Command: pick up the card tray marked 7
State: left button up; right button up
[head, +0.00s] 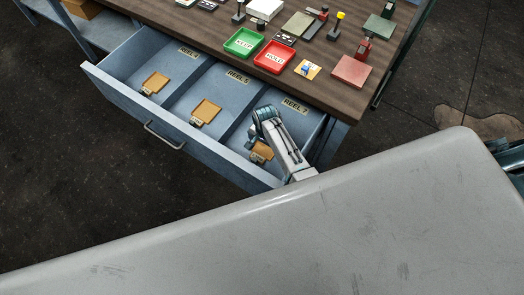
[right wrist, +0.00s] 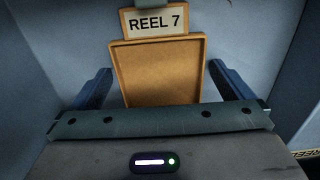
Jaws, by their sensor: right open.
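The card tray marked REEL 7 (right wrist: 158,70) is a flat orange-brown tray with a raised rim and a label tab at its top in the right wrist view. In the head view this tray (head: 263,150) lies in the right compartment of the open drawer, partly hidden by my arm. My right gripper (right wrist: 157,80) is open, with one blue finger on each side of the tray and a gap to each edge. In the head view the right gripper (head: 259,140) is low over that compartment, its fingers hard to make out. My left gripper is not in view.
The blue-grey drawer (head: 122,88) has dividers between compartments. Similar trays lie in the left compartment (head: 155,83) and the REEL 5 compartment (head: 206,112). A wooden table (head: 335,83) above holds a green KEEP tray (head: 243,42), a red HOLD tray (head: 274,57) and small items.

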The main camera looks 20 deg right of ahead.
jog(key=c, duration=0.8)
jog(key=shift+r, duration=0.1)
